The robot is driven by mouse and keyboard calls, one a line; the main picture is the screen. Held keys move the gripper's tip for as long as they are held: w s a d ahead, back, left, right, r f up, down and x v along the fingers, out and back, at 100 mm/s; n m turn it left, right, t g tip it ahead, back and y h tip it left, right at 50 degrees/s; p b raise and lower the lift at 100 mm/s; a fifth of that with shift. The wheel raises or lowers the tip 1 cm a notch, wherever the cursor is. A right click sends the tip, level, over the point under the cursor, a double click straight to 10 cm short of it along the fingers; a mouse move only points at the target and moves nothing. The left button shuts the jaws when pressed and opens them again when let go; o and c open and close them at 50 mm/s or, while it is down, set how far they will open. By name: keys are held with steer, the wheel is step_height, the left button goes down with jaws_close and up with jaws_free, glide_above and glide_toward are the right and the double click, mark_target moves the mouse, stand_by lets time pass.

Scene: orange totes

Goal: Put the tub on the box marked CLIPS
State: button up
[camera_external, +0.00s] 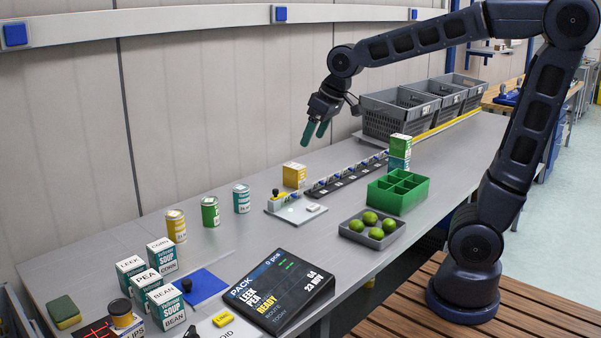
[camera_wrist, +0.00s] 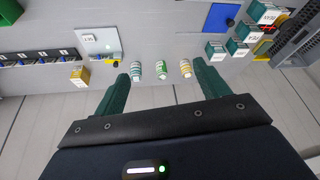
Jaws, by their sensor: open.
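A small tub (camera_external: 120,308) with a black lid and yellowish side shows at the lower left of the external view. A white box marked CLIPS (camera_external: 130,332), partly cut off by the frame edge, shows just below it. I cannot tell whether the tub rests on the box or stands behind it. My gripper (camera_external: 315,131) is open and empty, high above the back of the bench, far from both. Its green fingers are spread in the wrist view (camera_wrist: 162,80), with nothing between the tips.
Three cans (camera_external: 210,211) stand at the back left, near several soup boxes (camera_external: 162,254), a blue mat (camera_external: 205,287) and a sponge (camera_external: 64,312).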

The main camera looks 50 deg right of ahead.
steer(key=s+d+f+m+h, duration=0.1)
steer(key=s+d+f+m, duration=0.2)
steer(key=s+d, duration=1)
steer(key=s, duration=0.5)
steer(key=shift+d+f+h, duration=0.25)
steer(key=shift+d+h, duration=0.05)
steer(key=shift+d, duration=0.05)
